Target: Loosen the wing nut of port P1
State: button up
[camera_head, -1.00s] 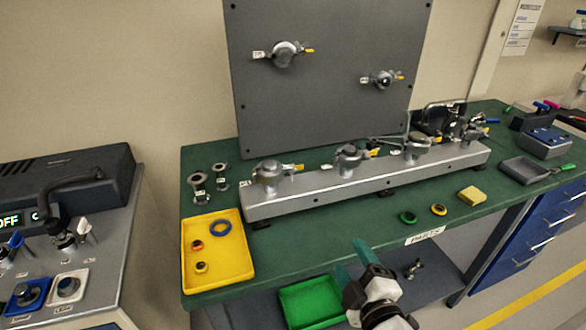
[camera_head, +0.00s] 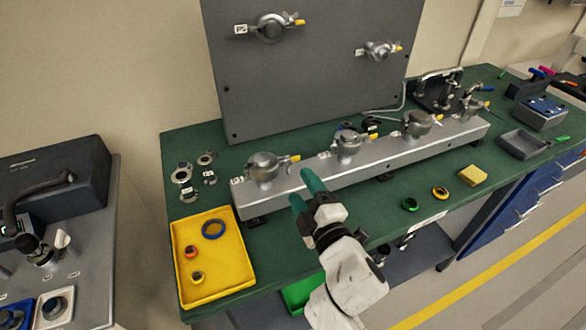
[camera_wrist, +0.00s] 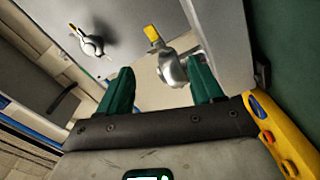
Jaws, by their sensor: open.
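A long silver rail (camera_head: 360,172) on the bench carries several clamped ports. The leftmost port (camera_head: 264,172) has a round grey clamp and a yellow-tipped wing nut (camera_head: 293,158) on its right; its small tag is too blurred to read surely. My gripper (camera_head: 305,188) has green fingers, just right of that port in the head view, apart from the nut. In the wrist view my gripper (camera_wrist: 160,88) is open and empty. A metal clamp (camera_wrist: 172,68) with a yellow-tipped wing nut (camera_wrist: 153,36) shows between and beyond the fingertips; it seems to be the same port.
A grey upright panel (camera_head: 310,90) behind the rail carries two more clamps. A yellow tray (camera_head: 240,270) with rings lies front left. Loose flanges (camera_head: 183,174), rings (camera_head: 410,204) and a yellow block (camera_head: 473,175) lie on the green bench. A green bin (camera_head: 297,294) is below.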

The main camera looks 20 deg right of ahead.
aim_at(289, 166)
jog(key=shift+w+p, duration=0.5)
jog(key=shift+w, duration=2.25)
